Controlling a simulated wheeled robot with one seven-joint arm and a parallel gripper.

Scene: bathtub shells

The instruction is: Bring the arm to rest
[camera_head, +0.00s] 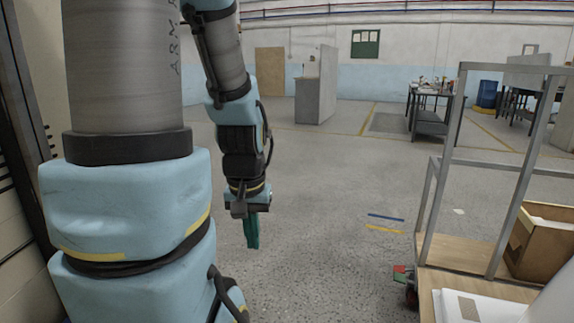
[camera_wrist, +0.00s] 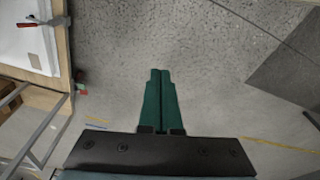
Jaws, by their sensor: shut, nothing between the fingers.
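My arm hangs bent in the left half of the head view. My gripper (camera_head: 252,232) points down at its end over open floor, with dark green fingers. In the wrist view my gripper (camera_wrist: 160,74) shows its two green fingers side by side, shut, with nothing between them. The gripper touches nothing.
A metal-framed cart (camera_head: 436,205) with a wooden deck stands at the right, bearing a wooden box (camera_head: 541,243) and a white shell (camera_head: 478,307). A wall or cabinet edge is close at the far left. Grey floor (camera_head: 330,200) is clear between. Workbenches (camera_head: 430,122) stand far back.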

